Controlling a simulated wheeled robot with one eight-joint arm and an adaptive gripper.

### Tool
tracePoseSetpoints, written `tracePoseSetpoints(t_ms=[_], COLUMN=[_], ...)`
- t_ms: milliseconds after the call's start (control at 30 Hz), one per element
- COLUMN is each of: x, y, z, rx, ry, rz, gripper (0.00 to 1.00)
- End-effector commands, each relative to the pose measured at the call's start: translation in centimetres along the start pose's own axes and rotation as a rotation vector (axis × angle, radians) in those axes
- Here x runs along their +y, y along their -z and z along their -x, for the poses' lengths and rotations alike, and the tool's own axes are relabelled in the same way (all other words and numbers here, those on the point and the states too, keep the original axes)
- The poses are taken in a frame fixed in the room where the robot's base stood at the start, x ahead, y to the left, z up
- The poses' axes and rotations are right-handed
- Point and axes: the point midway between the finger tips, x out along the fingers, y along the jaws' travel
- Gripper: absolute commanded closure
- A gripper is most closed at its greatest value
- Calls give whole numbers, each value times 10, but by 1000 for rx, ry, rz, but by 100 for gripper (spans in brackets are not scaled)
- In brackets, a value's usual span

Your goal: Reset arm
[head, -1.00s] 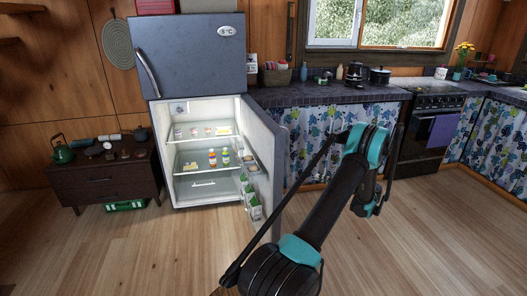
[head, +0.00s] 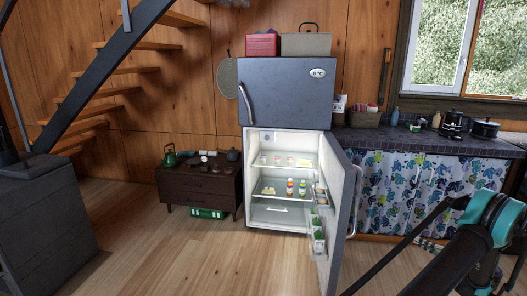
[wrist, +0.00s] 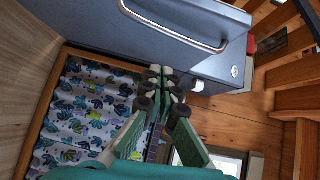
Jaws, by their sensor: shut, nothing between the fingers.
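My arm (head: 478,252) reaches in from the lower right of the head view, bent, with dark links and teal joints. My gripper's end cannot be made out in the head view. In the wrist view my gripper (wrist: 160,78) has its green fingers together at the tips, shut and empty. Past the fingertips in that tilted view is the blue-grey fridge (wrist: 190,45) with its bar handle (wrist: 172,27). I cannot tell how far the fingers are from it.
The fridge's lower door (head: 338,200) stands open into the room, left of my arm. A counter (head: 425,143) with a leaf-patterned curtain is behind the arm. A low dark cabinet (head: 200,187) and stairs (head: 95,100) are at left. Wooden floor (head: 150,255) is clear in front.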

Motion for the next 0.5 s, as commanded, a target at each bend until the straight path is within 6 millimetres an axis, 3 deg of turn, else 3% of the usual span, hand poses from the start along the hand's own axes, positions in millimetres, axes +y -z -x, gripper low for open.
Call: tracePoseSetpoints(t_ms=[500], x=[-34], y=[-26], z=[-61], rx=[-65], ry=[-119], rz=[-4], gripper=[100])
